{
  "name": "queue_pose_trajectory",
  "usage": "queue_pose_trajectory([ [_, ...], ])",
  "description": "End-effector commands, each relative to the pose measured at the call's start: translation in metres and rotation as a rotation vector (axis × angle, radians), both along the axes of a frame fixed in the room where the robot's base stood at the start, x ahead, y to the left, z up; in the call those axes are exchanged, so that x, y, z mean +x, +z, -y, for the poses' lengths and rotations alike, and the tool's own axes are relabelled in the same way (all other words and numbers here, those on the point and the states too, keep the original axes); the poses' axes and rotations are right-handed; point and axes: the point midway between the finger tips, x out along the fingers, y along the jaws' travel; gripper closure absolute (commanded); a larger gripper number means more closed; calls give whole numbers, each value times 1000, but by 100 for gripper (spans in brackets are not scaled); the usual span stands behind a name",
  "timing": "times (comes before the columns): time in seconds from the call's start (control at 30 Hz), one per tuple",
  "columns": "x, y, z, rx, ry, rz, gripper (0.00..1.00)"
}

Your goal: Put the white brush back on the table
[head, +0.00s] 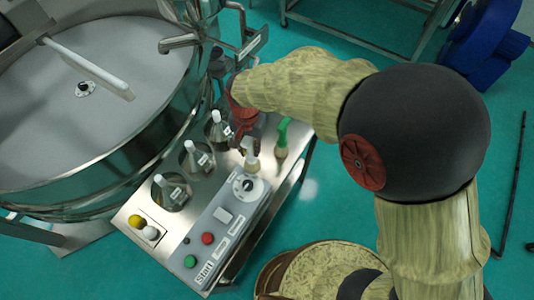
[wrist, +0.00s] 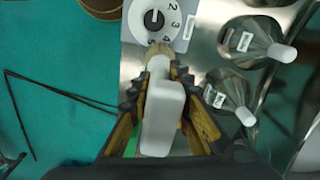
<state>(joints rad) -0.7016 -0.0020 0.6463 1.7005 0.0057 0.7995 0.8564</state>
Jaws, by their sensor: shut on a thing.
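My gripper (wrist: 160,95) is shut on the white brush (wrist: 161,115), with one finger on each side of its pale handle. The brush's tan bristles point away from the wrist, towards the dial on the control panel. In the head view the brush (head: 251,146) is tilted nearly upright, bristles down, just above or at the panel's dial end; I cannot tell whether they touch. In that view my gripper (head: 244,127) is partly hidden by my arm. The steel table (head: 143,205) carries the panel and flasks.
A green-handled brush (head: 281,138) stands at the table's right edge. Several conical flasks (head: 196,158) stand left of the panel (head: 215,235). The large round sieve (head: 60,120) is at the left, with a white bar (head: 85,66) over it. A round container (head: 330,270) is at the bottom.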

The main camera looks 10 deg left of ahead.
Motion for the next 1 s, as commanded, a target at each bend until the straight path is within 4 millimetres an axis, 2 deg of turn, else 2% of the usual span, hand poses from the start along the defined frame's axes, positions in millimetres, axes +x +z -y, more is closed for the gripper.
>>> queue_pose_trajectory([
  [0.03, 7, -5, 11, -3, -6, -2, 100],
  [0.1, 14, -18, 19, -3, -4, -3, 100],
  [0.3, 28, -47, 37, -2, -2, -2, 100],
  [0.57, 35, -61, 46, -1, -1, -1, 100],
  [0.8, 37, -92, 49, -1, 0, -1, 100],
  [1.0, 38, -95, 48, 0, 0, 0, 100],
])
